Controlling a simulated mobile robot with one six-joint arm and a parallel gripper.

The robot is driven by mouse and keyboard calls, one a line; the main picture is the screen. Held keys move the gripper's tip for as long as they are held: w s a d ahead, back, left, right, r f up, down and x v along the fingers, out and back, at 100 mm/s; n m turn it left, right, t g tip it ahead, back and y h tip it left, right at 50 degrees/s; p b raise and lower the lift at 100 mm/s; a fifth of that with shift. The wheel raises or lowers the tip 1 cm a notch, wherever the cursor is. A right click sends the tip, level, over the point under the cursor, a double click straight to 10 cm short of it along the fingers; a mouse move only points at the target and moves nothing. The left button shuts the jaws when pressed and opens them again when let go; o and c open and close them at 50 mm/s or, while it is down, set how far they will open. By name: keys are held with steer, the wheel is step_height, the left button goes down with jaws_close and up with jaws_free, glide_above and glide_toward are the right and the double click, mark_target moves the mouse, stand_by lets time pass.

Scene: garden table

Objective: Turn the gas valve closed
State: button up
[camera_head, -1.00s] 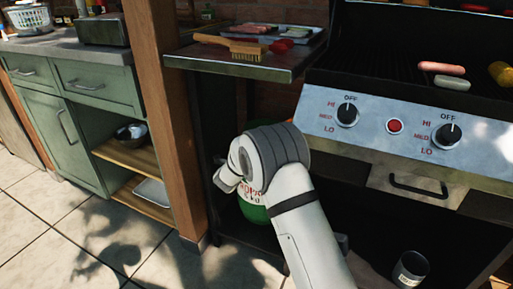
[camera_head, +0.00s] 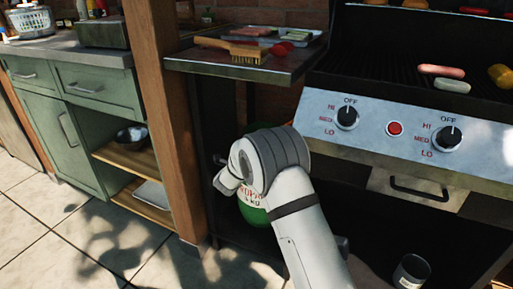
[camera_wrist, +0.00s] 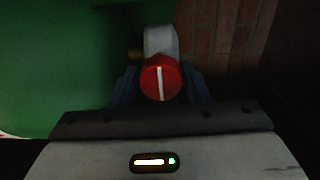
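The gas valve knob (camera_wrist: 160,80) is red and round, with a white line that stands about vertical in the wrist view. It sits in front of a grey valve body (camera_wrist: 161,40). The green gas cylinder (camera_wrist: 50,60) fills the left of that view. In the head view the cylinder (camera_head: 257,216) stands under the side shelf, partly behind my arm. My gripper (camera_wrist: 160,88) has one dark finger on each side of the knob, very close to it. I cannot tell whether the fingers touch it. In the head view my arm hides the valve and fingers.
The grill panel (camera_head: 375,125) with two knobs and a red button is at right. The side shelf (camera_head: 240,66), holding a brush and a tray, is above the cylinder. A wooden post (camera_head: 165,110) is at left. A brick wall (camera_wrist: 225,40) is right of the valve.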

steer(key=o, duration=0.3)
steer(key=p+v, duration=0.2)
steer(key=v, duration=0.5)
steer(key=shift+s+a+p, duration=0.15)
steer(key=shift+s+p, duration=0.2)
steer(key=shift+p, duration=0.05)
